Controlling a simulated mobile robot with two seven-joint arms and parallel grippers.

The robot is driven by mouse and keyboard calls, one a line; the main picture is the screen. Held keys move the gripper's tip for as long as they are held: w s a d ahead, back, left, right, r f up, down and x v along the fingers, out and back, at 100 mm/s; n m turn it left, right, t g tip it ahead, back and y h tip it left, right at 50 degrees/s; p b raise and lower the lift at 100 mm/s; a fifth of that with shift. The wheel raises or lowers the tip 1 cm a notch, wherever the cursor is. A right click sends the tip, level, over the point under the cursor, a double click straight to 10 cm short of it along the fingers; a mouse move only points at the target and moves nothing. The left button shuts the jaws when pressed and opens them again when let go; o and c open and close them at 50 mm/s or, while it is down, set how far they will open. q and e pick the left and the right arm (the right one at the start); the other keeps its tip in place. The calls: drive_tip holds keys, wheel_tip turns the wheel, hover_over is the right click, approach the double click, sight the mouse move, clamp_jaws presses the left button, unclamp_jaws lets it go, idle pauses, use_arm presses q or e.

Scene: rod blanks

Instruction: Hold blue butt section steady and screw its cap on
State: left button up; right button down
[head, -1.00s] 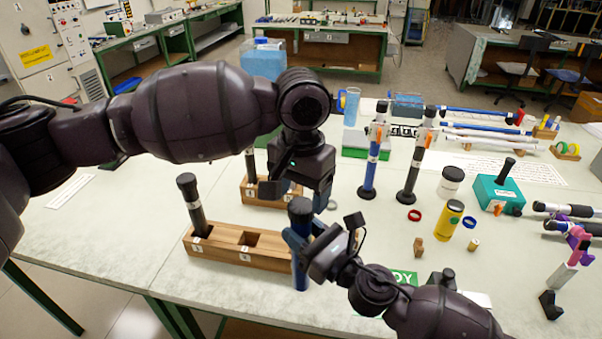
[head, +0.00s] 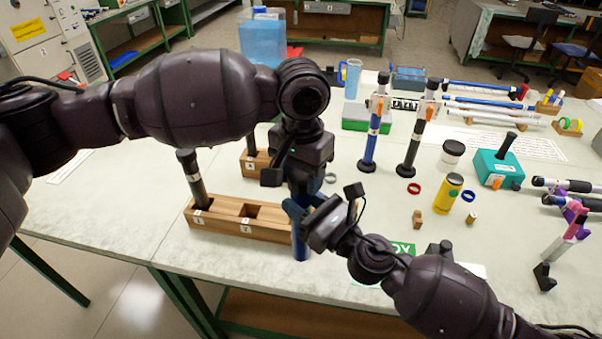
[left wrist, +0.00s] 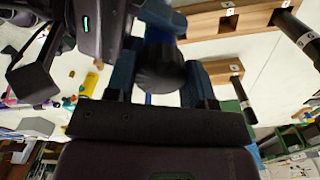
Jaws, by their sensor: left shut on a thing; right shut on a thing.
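The blue butt section (head: 302,247) stands upright at the front of the table, to the right of the wooden block. My right gripper (head: 303,212) is shut around its upper part from the right. My left gripper (head: 298,180) is directly above, pointing down, shut on the dark cap at the top of the section. In the left wrist view the round black cap (left wrist: 160,68) shows between the blue finger pads. The head view hides most of the cap behind my left gripper, so whether it is seated on the section cannot be told.
A wooden block (head: 222,222) with a dark rod (head: 191,178) stands to the left. Blue (head: 371,140) and black (head: 412,145) rods stand upright behind. A yellow bottle (head: 447,198), a red ring (head: 414,188) and a blue ring (head: 468,196) are to the right.

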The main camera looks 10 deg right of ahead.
use_arm(q)
drive_tip(key=m, duration=0.3)
drive_tip(key=shift+m, duration=0.4)
drive_tip(key=m, duration=0.4)
drive_tip(key=o, duration=1.1)
wheel_tip(320, 180, up, 12)
